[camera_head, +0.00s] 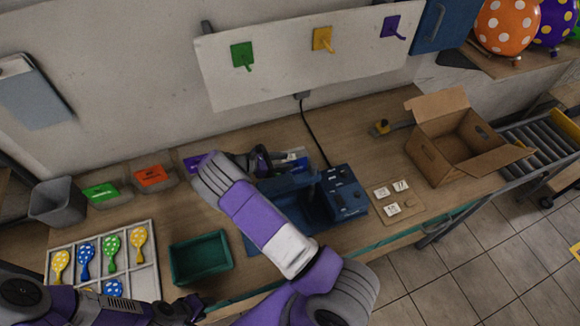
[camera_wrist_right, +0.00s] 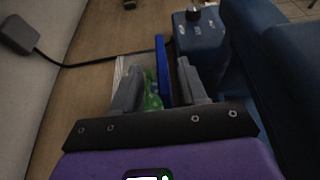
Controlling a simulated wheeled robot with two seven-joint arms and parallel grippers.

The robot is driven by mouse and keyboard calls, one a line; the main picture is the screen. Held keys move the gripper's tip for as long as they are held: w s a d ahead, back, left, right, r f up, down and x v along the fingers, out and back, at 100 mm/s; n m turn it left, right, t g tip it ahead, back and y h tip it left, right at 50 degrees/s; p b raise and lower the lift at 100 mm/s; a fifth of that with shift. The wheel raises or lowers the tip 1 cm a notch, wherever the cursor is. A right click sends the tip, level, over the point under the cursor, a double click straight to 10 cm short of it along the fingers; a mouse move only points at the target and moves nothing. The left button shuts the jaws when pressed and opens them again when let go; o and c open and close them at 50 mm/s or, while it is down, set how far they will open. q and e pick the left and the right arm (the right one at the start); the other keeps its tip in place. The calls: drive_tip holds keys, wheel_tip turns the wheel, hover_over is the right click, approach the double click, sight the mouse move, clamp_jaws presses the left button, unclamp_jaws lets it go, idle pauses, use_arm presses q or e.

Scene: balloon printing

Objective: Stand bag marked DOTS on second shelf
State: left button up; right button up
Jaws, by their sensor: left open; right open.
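Small clear bags or bins with coloured labels stand along the wall: a green-labelled one (camera_head: 103,193), an orange-labelled one (camera_head: 152,176) and a purple-labelled one (camera_head: 193,161), partly behind my right arm. I cannot read DOTS on any. My right gripper (camera_head: 272,160) is open by the blue machine. In the right wrist view its fingers (camera_wrist_right: 158,85) stand either side of a blue upright plate (camera_wrist_right: 162,70) and a pale item with green print (camera_wrist_right: 150,92); contact is unclear. My left gripper (camera_head: 183,309) is open, low at the front edge, partly cut off. A wooden shelf (camera_head: 535,64) shows at upper right; whether it is the second is unclear.
The blue machine (camera_head: 345,190) with its cable stands mid-table. A green tray (camera_head: 201,258), a divided tray of dotted balloons (camera_head: 143,275) and a grey bin (camera_head: 57,203) are at left. An open cardboard box (camera_head: 445,155) and roller conveyor (camera_head: 540,140) are at right.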

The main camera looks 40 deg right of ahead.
sight(292, 162)
drive_tip(key=x, duration=0.4)
drive_tip(key=shift+s, duration=0.15)
drive_tip(key=shift+d+f, duration=0.25)
drive_tip(key=shift+d, duration=0.1)
clamp_jaws()
